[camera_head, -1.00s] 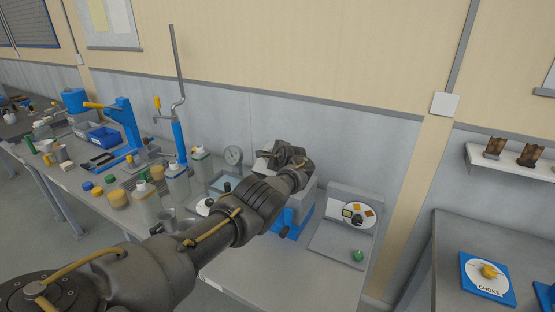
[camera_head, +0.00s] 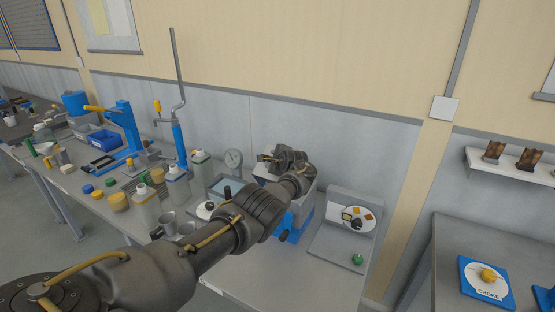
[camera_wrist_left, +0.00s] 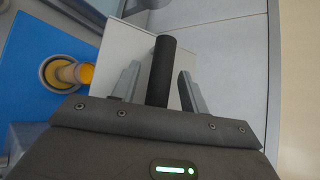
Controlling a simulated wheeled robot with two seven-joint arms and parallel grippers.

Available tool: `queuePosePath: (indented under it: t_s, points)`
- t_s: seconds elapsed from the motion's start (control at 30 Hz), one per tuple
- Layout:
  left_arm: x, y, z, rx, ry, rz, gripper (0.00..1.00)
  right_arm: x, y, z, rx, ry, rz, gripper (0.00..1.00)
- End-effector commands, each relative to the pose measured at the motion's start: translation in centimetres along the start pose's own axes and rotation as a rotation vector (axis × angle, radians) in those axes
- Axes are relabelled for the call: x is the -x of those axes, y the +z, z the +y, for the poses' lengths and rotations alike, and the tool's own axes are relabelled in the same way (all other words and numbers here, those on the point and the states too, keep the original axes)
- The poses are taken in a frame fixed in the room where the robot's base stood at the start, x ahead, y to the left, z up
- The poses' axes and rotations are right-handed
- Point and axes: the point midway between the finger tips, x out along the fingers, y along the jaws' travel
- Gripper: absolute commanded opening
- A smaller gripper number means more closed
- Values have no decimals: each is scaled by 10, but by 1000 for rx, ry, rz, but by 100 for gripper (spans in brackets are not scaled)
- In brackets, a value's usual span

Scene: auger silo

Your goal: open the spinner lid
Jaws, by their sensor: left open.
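The spinner appears to be the grey box with a blue lower part (camera_head: 297,222) at the right end of the long bench. My left arm reaches over it, and my wrist hides much of its top. In the left wrist view a black cylindrical bar (camera_wrist_left: 165,62), which looks like a handle, stands in front of a pale flat panel (camera_wrist_left: 120,45), possibly the lid. My left gripper (camera_wrist_left: 159,72) is open, with a finger on each side of the bar and visible gaps. Its fingertips are hidden in the head view. My right gripper is not in view.
A grey panel unit with a round dial (camera_head: 358,217) and green button (camera_head: 357,259) stands just right.

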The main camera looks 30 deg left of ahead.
Motion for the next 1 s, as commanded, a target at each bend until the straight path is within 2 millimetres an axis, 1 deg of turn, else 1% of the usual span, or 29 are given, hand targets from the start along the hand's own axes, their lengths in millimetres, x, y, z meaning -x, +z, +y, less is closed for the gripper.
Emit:
queuePosePath:
  t_s: [0.03, 0.13, 0.17, 0.3, 0.5, 0.6, 0.8, 1.0]
  points:
    - [9, 2, -4, 1, 0, 3, 44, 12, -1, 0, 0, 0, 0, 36]
    - [23, 4, -5, 4, 3, 3, 44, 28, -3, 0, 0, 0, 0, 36]
    - [26, 2, -2, 3, 1, 2, 44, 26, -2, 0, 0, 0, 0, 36]
    - [47, 1, -1, 2, 0, 3, 44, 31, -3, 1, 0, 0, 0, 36]
    - [78, 0, -1, 3, 0, 3, 44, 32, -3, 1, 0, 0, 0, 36]
    - [90, 0, -1, 2, 1, 1, 44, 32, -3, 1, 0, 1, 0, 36]
    - [99, 0, 0, 1, 2, 1, 44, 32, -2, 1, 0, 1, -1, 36]
    - [99, 0, 0, 0, 2, 1, 44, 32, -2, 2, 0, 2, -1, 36]
